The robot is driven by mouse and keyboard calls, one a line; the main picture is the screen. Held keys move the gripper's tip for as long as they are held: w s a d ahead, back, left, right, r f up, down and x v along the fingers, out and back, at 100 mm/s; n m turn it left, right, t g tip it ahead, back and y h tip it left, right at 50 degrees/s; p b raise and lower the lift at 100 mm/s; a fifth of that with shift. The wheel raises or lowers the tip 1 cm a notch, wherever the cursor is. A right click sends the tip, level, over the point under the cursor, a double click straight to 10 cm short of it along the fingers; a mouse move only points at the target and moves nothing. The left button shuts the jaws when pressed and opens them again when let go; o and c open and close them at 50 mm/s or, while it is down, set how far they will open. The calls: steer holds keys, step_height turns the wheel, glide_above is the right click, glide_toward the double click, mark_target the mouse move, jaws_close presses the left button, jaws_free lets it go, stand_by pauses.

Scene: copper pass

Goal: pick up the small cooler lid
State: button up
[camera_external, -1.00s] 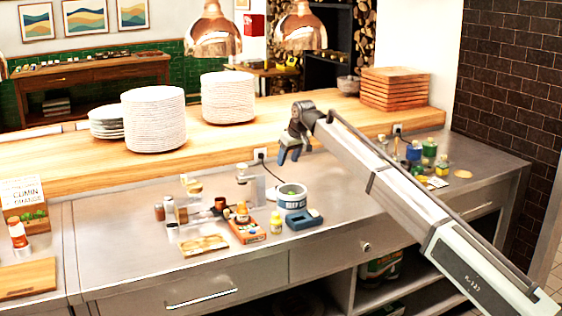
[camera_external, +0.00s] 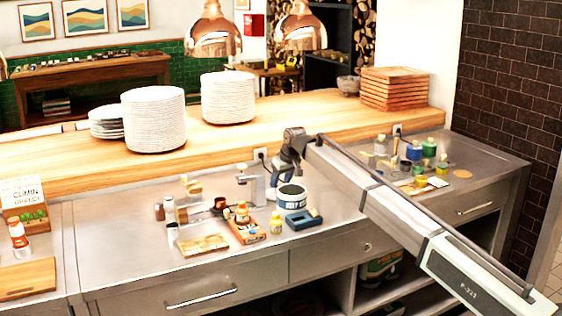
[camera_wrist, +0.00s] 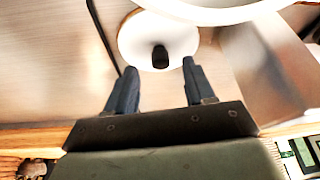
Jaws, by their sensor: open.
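The small cooler lid (camera_wrist: 138,45) is a white round disc with a black knob in the wrist view. It lies on the steel counter. My gripper (camera_wrist: 159,67) is open, with its two blue-grey fingers reaching toward the lid, one on each side of the knob's line. Nothing is held. In the external view my gripper (camera_external: 277,180) is low over the counter, just behind a white and blue lettered tub (camera_external: 291,199). The lid cannot be clearly made out there.
The white rim of a round container (camera_wrist: 205,12) is close at the top of the wrist view, and a metal block (camera_wrist: 265,75) is at right. A blue box (camera_external: 303,219) and a red tray (camera_external: 248,232) stand in front. White plate stacks (camera_external: 153,120) stand on the wooden shelf.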

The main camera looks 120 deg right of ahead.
steer(key=shift+x, duration=1.5)
steer(key=shift+c, duration=0.4)
jaws_close()
